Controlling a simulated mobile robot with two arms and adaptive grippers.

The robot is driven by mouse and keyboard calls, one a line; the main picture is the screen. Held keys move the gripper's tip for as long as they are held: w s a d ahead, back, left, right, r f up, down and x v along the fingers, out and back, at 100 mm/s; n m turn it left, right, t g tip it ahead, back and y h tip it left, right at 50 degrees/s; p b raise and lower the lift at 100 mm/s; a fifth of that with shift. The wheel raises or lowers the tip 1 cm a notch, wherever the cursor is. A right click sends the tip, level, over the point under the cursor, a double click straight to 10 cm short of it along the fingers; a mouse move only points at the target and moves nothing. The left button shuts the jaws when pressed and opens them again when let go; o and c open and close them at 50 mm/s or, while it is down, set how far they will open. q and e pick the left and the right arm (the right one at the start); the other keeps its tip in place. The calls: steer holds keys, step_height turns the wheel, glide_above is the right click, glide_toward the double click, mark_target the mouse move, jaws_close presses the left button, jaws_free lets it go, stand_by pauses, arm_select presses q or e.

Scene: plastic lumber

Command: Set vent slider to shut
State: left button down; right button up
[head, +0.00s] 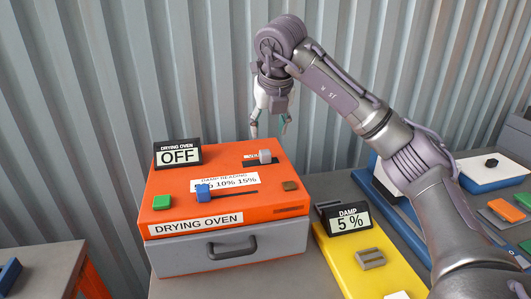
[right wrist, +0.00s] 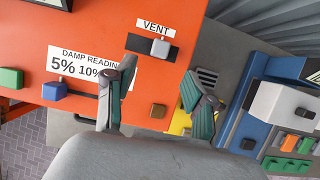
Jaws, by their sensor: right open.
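The vent slider is a small light-grey knob (head: 265,156) in a short dark slot on the orange top of the drying oven (head: 172,203). In the right wrist view the knob (right wrist: 160,47) sits right of the slot's middle, below the VENT label (right wrist: 155,27). My right gripper (head: 270,127) is above the back of the oven, apart from the knob. In the right wrist view its open, empty fingers (right wrist: 158,78) point toward the panel, with the knob beyond the gap between them. My left gripper is in neither view.
The oven top also has a blue slider knob (head: 204,192), a green button (head: 161,202), a brown button (head: 290,186) and an OFF display (head: 178,156). A yellow unit with a DAMP 5 % display (head: 348,222) stands right. A corrugated wall is close behind.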

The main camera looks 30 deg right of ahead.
mark_target(265, 152)
steer(key=p+x, duration=0.1)
steer(key=x, duration=0.8)
steer(key=shift+f, duration=0.2)
jaws_close()
steer(key=shift+w, duration=0.1)
